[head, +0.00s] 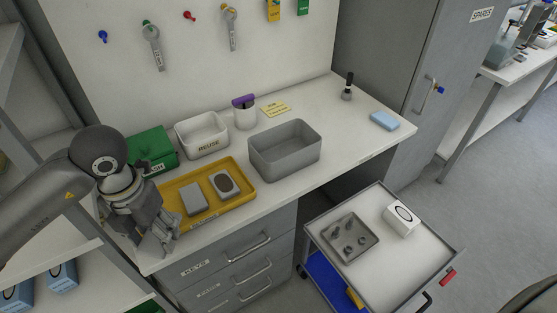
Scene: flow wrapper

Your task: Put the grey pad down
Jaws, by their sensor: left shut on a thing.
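My left gripper (163,243) is at the left front of the workbench, by the near left corner of the yellow tray (236,203). It points downward and is shut on the grey pad. The pad is hard to tell from the grey fingers, and most of it is hidden. A plain grey block (193,199) lies in the left part of the yellow tray, just right of my gripper. A light block with a dark oval on top (224,185) lies beside it in the tray. My right gripper is not in view.
Behind the tray are a green box (150,145) and a white REUSE bin (204,132). A grey open bin (285,152) stands to its right. A trolley (380,262) stands in front, right of the drawers.

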